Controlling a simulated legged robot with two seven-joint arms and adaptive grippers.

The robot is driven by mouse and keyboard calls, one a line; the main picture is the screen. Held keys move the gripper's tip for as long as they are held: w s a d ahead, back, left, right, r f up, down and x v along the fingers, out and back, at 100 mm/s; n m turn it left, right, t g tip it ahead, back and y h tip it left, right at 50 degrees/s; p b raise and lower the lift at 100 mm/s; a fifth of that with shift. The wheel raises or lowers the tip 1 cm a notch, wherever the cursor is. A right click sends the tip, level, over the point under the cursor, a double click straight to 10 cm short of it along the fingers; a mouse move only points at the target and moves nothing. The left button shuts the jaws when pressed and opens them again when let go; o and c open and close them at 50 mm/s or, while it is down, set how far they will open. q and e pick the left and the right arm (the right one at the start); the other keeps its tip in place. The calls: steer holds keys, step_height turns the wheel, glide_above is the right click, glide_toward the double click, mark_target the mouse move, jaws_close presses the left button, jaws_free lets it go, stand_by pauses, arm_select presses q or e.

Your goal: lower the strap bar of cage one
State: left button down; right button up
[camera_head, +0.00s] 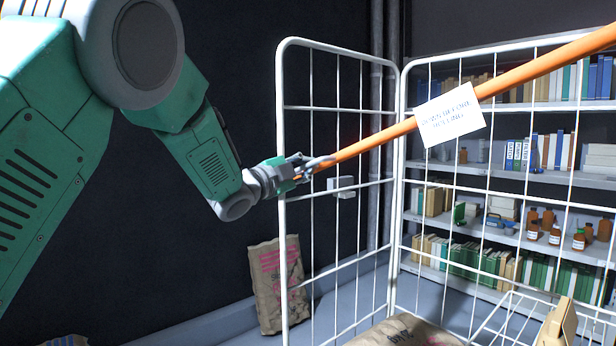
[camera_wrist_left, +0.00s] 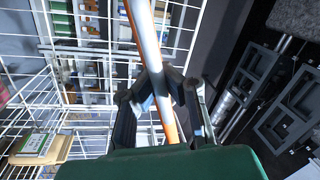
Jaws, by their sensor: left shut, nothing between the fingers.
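The orange strap bar (camera_head: 385,136) slants across the white wire cage (camera_head: 282,110), rising from the left side to the upper right edge of the head view. A white card (camera_head: 449,114) about being down before rolling hangs on it. My left gripper (camera_head: 318,162) is at the bar's lower left end, by the cage's left side. In the left wrist view the bar (camera_wrist_left: 147,40) runs past the fingers (camera_wrist_left: 155,82), which are shut with nothing held between them; whether they touch the bar cannot be told. A small pale block (camera_head: 341,184) sits on the cage side below. My right gripper is out of view.
Shelves (camera_head: 520,175) with books and brown bottles stand behind the cage. A paper sack (camera_head: 277,285) leans at the dark wall left of it, and another sack (camera_head: 405,332) lies at the lower middle. Vertical pipes (camera_head: 376,80) run up behind the cage.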

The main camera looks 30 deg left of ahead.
arm_select(q)
step_height(320, 180, down, 9)
steer(key=d+m+h+b, duration=0.1)
steer(key=m+b, duration=0.4)
steer(key=b, duration=0.4)
steer(key=shift+s+f, duration=0.15)
steer(key=shift+s, duration=0.2)
steer(key=c, duration=2.3)
jaws_free()
steer(key=shift+d+f, duration=0.15)
steer(key=shift+f, duration=0.05)
steer(key=o, duration=0.7)
steer(key=shift+s, duration=0.15)
steer(key=shift+s+a+r, duration=0.15)
steer(key=shift+a+r, duration=0.05)
steer(key=shift+a, duration=0.1)
